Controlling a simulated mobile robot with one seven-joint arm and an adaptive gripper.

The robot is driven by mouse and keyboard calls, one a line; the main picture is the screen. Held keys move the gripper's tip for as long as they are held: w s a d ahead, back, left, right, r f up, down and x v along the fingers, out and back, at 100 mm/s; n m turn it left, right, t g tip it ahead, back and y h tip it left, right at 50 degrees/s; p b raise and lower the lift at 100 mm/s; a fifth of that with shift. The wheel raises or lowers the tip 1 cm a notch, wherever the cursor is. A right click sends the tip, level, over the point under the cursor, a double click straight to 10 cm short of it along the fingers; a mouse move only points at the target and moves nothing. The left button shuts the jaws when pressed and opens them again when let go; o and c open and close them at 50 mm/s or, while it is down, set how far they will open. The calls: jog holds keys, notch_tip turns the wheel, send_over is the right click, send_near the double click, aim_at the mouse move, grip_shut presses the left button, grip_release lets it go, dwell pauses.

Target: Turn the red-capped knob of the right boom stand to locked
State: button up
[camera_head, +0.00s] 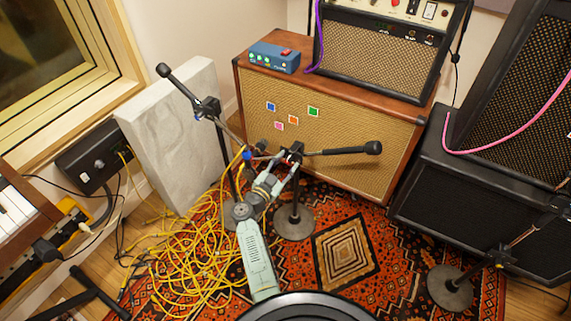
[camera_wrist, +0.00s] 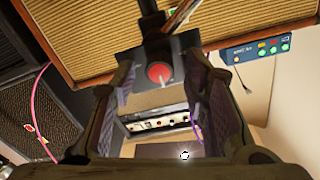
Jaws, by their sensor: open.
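The red-capped knob (camera_wrist: 158,74) sits on a dark clutch block (camera_wrist: 190,64) in the wrist view, with a small pale mark on its lower edge. It lies between the fingertips of my open gripper (camera_wrist: 163,90), with a gap visible on each side. In the head view, my gripper (camera_head: 283,170) is at the clutch of the boom stand in front of the tan-fronted amp. That stand's boom (camera_head: 340,151) points right and its round base (camera_head: 294,222) is on the rug. The knob is mostly hidden there by my gripper.
Another boom stand (camera_head: 186,88) is close on the left. A third stand (camera_head: 450,288) is at lower right. The amp cabinet (camera_head: 350,130) is close behind my gripper. Tangled yellow cable (camera_head: 190,262) covers the floor at left. A grey panel (camera_head: 172,130) leans on the wall.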

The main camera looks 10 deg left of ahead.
grip_shut()
dwell(0.5)
jog(key=shift+m, duration=0.4)
jog(key=m, duration=0.3)
jog(key=shift+m, duration=0.3)
jog(key=m, duration=0.4)
jog(key=shift+f+m, duration=0.15)
jog(key=shift+m, duration=0.15)
jog(key=m+b, duration=0.1)
jog(key=m, duration=0.4)
jog(key=shift+s+d+f+b, duration=0.1)
jog(key=shift+b, duration=0.2)
jog(key=shift+m+y+b, duration=0.3)
jog(key=shift+m+b, duration=0.35)
jog(key=shift+m, duration=1.15)
